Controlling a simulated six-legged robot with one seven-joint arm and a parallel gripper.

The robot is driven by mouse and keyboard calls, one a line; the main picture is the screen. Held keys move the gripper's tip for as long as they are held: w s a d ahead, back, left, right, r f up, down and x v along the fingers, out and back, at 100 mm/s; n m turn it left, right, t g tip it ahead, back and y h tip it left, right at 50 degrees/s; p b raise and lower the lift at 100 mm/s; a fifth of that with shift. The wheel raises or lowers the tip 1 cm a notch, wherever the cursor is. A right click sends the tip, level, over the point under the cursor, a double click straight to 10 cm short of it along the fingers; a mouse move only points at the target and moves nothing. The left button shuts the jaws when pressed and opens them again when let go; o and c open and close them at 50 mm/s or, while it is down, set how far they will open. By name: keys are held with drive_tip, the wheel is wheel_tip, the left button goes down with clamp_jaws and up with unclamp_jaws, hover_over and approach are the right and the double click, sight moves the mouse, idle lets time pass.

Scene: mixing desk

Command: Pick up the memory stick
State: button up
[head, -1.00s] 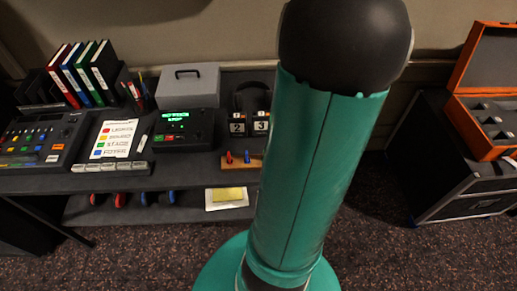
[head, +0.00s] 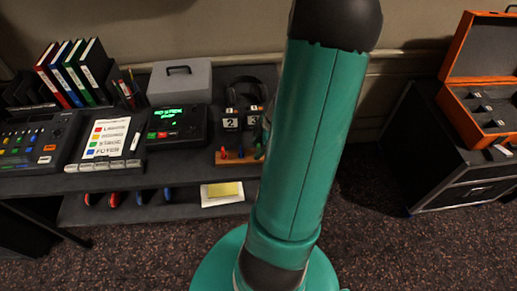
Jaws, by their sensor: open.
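A small wooden block (head: 238,156) sits at the right front of the desk. Small upright coloured pieces stand in it: a red one (head: 223,153), a blue one (head: 241,153) and a green one (head: 258,152). They may be memory sticks, but they are too small to tell for sure. My green arm stands just to the right of the block and covers the desk's right end. My gripper is out of view.
The desk holds a mixing console (head: 32,140), a label board (head: 107,138), a black unit with a green display (head: 176,125), a grey box (head: 180,82), books (head: 72,75) and headphones (head: 250,88). An orange case (head: 478,100) lies open on a black trunk (head: 440,165) at right.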

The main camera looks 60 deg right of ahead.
clamp_jaws()
drive_tip(key=shift+r, duration=0.1)
idle(0.4)
